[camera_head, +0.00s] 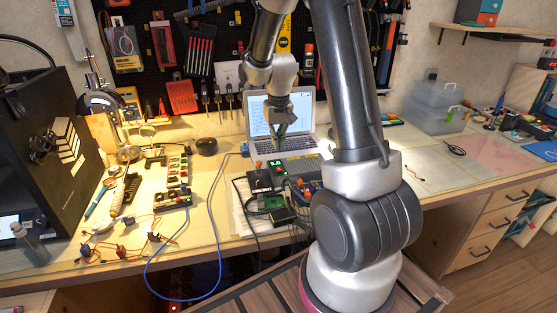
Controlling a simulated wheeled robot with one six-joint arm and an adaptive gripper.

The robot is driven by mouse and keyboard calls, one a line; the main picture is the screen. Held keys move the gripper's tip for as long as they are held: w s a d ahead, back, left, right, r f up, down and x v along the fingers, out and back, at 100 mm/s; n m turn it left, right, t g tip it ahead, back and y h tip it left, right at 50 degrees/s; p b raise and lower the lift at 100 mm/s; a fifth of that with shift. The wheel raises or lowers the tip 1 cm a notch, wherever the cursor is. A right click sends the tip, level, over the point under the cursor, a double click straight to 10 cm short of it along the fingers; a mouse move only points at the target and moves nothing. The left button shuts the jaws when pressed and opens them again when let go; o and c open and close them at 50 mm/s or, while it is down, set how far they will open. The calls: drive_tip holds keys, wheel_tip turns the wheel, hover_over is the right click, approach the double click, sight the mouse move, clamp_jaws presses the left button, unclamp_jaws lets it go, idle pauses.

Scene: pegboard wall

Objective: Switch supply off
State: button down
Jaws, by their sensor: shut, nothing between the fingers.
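The power supply (299,167) is a dark box on the workbench in front of the laptop. Small lit green and red readouts show at the left of its front. Its switch is too small to make out. My gripper (278,148) points down above the supply's back left part, in front of the laptop keyboard. It is shut and empty. I cannot tell whether its tips touch the supply.
An open laptop (262,114) stands behind the supply. A green circuit board (268,203) and cables lie in front of it. A blue cable (213,205) loops over the bench edge. A desk lamp (103,101) stands left, clear bins (432,112) right.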

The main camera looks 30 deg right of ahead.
sight(278, 169)
drive_tip(key=f, duration=0.3)
drive_tip(key=s+f, duration=0.1)
drive_tip(key=f, duration=0.2)
drive_tip(key=shift+s+a, duration=0.1)
drive_tip(key=shift+a, duration=0.05)
drive_tip(key=shift+f, duration=0.15)
drive_tip(key=shift+s, duration=0.1)
drive_tip(key=shift+s+a+f, duration=0.1)
drive_tip(key=shift+s+f, duration=0.1)
drive_tip(key=shift+s+a+f, duration=0.1)
drive_tip(key=shift+s+f, duration=0.05)
drive_tip(key=shift+s, duration=0.3)
drive_tip(key=shift+w+f, duration=0.1)
drive_tip(key=shift+w, duration=0.6)
